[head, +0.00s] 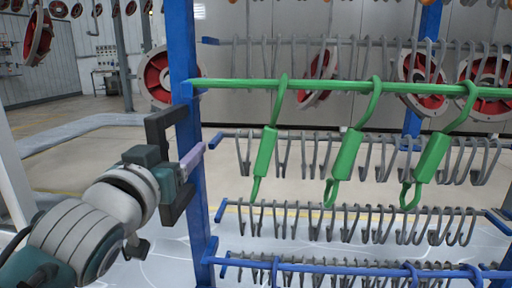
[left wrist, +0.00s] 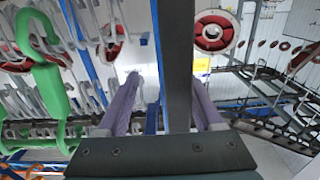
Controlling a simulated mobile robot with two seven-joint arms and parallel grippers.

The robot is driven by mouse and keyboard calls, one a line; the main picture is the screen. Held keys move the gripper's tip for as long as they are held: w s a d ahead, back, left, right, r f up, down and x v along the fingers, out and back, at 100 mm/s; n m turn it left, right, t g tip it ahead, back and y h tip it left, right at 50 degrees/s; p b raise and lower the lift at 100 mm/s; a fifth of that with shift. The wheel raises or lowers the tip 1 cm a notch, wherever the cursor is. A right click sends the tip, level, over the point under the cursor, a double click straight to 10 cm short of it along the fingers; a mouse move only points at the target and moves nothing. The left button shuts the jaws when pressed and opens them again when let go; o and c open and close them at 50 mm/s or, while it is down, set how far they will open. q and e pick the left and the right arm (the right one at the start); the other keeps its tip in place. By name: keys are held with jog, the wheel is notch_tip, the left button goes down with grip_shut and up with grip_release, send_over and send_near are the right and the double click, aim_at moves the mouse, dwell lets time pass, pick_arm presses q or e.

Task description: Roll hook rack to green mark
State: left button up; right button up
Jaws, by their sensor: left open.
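The hook rack has a blue upright post (head: 183,60) at its left side. It carries a green bar (head: 330,86) with green hooks (head: 265,152) hanging from it, and rows of grey hooks below. My left gripper (head: 191,158) is at the post at mid height, with one lilac finger showing beside it. In the left wrist view the two lilac fingers (left wrist: 164,82) are apart, and a dark upright (left wrist: 177,60) runs between them. Contact cannot be told. A green hook (left wrist: 47,90) shows at the left there. I see no green floor mark. My right gripper is out of view.
Red round parts (head: 160,76) hang behind and beside the rack. A grey wall (head: 300,60) stands at the back. The floor left of the rack (head: 90,150) looks mostly open, with a pale grey strip on it.

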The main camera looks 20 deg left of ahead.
pick_arm(q)
jog(key=shift+w+d, duration=0.1)
jog(key=shift+d, duration=0.35)
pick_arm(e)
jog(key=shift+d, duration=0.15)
pick_arm(q)
jog(key=p+v, duration=0.1)
jog(key=v, duration=0.9)
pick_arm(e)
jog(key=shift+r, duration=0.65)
pick_arm(q)
jog(key=shift+a, duration=0.1)
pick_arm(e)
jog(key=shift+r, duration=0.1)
pick_arm(q)
jog(key=w+a+f+p, duration=0.1)
jog(key=w+a+f, duration=0.2)
jog(key=w, duration=0.6)
jog(key=shift+w+a, duration=0.25)
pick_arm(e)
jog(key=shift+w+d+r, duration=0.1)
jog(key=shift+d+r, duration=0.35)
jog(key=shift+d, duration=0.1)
pick_arm(q)
jog(key=shift+c, duration=0.4)
